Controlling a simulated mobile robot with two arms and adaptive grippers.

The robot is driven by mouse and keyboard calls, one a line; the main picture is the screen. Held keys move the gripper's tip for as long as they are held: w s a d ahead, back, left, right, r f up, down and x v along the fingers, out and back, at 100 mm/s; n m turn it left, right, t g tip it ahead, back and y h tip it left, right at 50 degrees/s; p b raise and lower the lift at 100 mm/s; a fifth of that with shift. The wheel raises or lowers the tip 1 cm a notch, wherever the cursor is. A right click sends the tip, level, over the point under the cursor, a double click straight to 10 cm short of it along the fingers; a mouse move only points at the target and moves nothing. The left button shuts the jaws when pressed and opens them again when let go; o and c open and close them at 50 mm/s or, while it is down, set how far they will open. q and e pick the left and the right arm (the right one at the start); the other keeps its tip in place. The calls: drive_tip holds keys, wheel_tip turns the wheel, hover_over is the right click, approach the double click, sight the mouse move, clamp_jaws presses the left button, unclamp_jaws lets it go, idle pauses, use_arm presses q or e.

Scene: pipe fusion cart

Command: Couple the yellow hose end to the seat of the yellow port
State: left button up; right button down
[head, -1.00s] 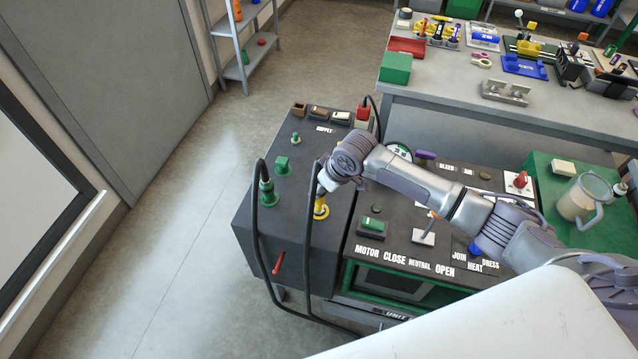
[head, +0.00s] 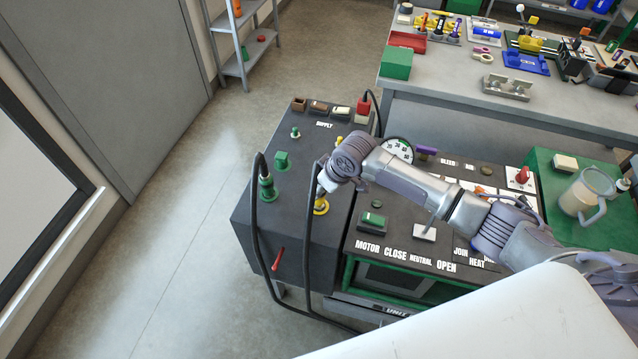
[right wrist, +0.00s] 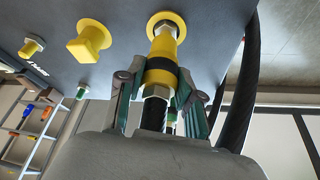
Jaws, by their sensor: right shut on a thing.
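My right gripper (right wrist: 160,85) is shut around the yellow hose end (right wrist: 162,62), which has a black band and metal nuts. It also shows in the head view (head: 324,184), just above the yellow port. In the right wrist view the hose end points at the round yellow port (right wrist: 180,20) and lines up with its middle. A metal tip shows at the port's centre; I cannot tell if it is fully seated. The black hose (head: 308,250) hangs from the gripper down the cart's front. My left gripper is not in view.
A green hose end stands in the green port (head: 267,192) to the left, its hose looping close by. A yellow block (right wrist: 90,40) sits beside the yellow port. A red lever (head: 277,261) is on the cart's front left. The control panel (head: 390,220) lies under my right arm.

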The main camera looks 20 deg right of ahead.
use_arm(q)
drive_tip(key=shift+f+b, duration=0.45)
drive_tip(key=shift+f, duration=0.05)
use_arm(e)
drive_tip(key=shift+f, duration=0.9)
drive_tip(key=c, duration=0.8)
unclamp_jaws()
drive_tip(key=shift+o, duration=0.6)
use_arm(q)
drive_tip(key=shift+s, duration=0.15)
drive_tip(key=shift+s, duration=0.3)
use_arm(e)
drive_tip(key=v, duration=1.2)
drive_tip(key=shift+w+r, duration=0.1)
drive_tip(key=shift+w, duration=0.05)
